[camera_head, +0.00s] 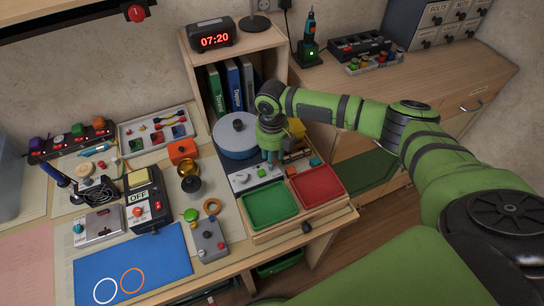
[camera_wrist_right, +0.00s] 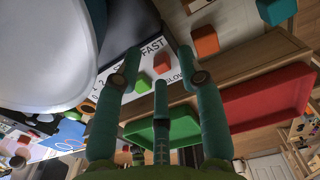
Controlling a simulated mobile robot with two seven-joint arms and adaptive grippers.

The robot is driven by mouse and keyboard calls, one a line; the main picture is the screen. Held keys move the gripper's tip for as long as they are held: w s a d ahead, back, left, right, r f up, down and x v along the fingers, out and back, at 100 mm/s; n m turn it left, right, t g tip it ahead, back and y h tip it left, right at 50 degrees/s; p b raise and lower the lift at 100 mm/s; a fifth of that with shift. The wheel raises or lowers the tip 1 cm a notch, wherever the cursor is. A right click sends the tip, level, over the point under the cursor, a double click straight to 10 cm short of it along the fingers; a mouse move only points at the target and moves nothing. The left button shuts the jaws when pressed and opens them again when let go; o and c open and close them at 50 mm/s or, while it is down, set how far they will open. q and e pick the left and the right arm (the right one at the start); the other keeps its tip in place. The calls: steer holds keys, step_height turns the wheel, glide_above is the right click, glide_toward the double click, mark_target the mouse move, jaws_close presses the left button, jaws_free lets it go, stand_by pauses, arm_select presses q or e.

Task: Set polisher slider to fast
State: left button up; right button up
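The polisher (camera_head: 236,134) is a round blue drum with a dark knob on top, at the front of the bookshelf. Its pale control panel (camera_head: 243,181) lies just in front and also shows in the right wrist view (camera_wrist_right: 121,84), with FAST and SLOW lettering. A small red-orange piece (camera_wrist_right: 161,63), perhaps the slider knob, sits between the two words, with a green piece (camera_wrist_right: 142,82) beside it. My right gripper (camera_head: 271,160) points down over the panel's right part. In the wrist view its fingers (camera_wrist_right: 160,75) are spread with nothing held; contact cannot be told. My left gripper is out of view.
Green (camera_head: 269,205) and red (camera_head: 317,186) trays lie in front of the panel. Small blocks (camera_head: 315,161) stand right of the gripper. The bookshelf (camera_head: 200,75) rises behind. A grey control box (camera_head: 208,240) and brass-coloured pot (camera_head: 190,180) stand to the left.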

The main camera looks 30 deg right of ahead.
step_height(320, 180, up, 11)
stand_by(0.3)
stand_by(0.5)
